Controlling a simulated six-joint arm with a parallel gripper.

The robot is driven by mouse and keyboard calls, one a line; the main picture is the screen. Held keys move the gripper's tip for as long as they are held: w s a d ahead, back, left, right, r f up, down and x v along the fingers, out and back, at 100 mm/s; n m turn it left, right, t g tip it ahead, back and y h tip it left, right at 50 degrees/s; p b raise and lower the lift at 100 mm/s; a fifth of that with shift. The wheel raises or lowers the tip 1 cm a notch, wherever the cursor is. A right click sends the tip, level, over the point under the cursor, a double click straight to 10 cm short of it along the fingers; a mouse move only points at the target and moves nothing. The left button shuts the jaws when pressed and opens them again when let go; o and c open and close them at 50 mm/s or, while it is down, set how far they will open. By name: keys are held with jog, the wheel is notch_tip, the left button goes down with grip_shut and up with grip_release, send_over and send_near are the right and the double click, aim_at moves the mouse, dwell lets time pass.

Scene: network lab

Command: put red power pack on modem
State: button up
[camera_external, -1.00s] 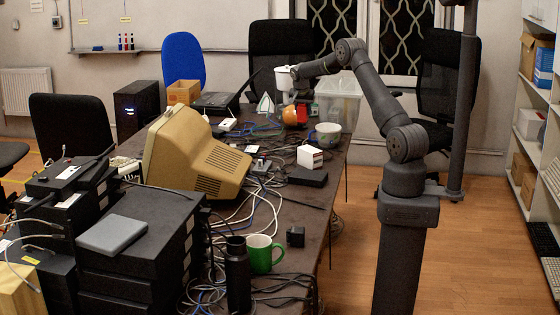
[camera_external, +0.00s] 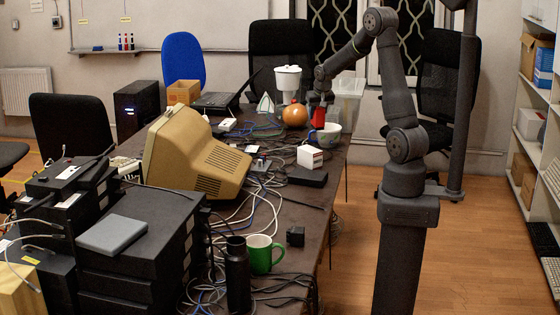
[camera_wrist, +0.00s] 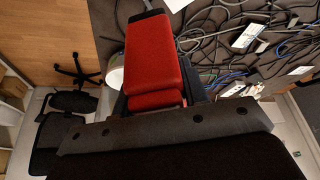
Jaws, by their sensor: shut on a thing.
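The red power pack (camera_external: 319,117) is a red block with a dark end. My gripper (camera_external: 319,101) points down over the far right part of the table and is shut on it. The pack hangs below the jaws, in front of the clear bin and by the bowl. In the wrist view the pack (camera_wrist: 152,60) fills the middle between the dark fingers (camera_wrist: 160,103). I cannot tell for sure which device is the modem. A flat white device (camera_external: 228,124) lies among cables, and a similar white one shows in the wrist view (camera_wrist: 248,37).
A white bowl (camera_external: 329,136) with a blue mark stands close by the pack. An orange ball-like thing (camera_external: 295,115) and a white-topped appliance (camera_external: 288,80) are to its left. A white box (camera_external: 310,157) and a black box (camera_external: 307,177) are nearer. Cables (camera_external: 262,195) clutter the table.

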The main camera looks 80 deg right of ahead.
jog(key=s+a+n+t, duration=0.1)
jog(key=s+a+n, duration=0.1)
jog(key=s+a, duration=0.4)
jog(key=s+a+n, duration=0.1)
jog(key=s+a, duration=0.2)
jog(key=a, duration=0.5)
send_over(307, 173)
jog(key=shift+y, duration=0.4)
jog(key=shift+f, duration=6)
jog(key=shift+f, duration=0.1)
jog(key=shift+f, duration=0.1)
jog(key=o, duration=1.2)
jog(key=shift+o, duration=0.2)
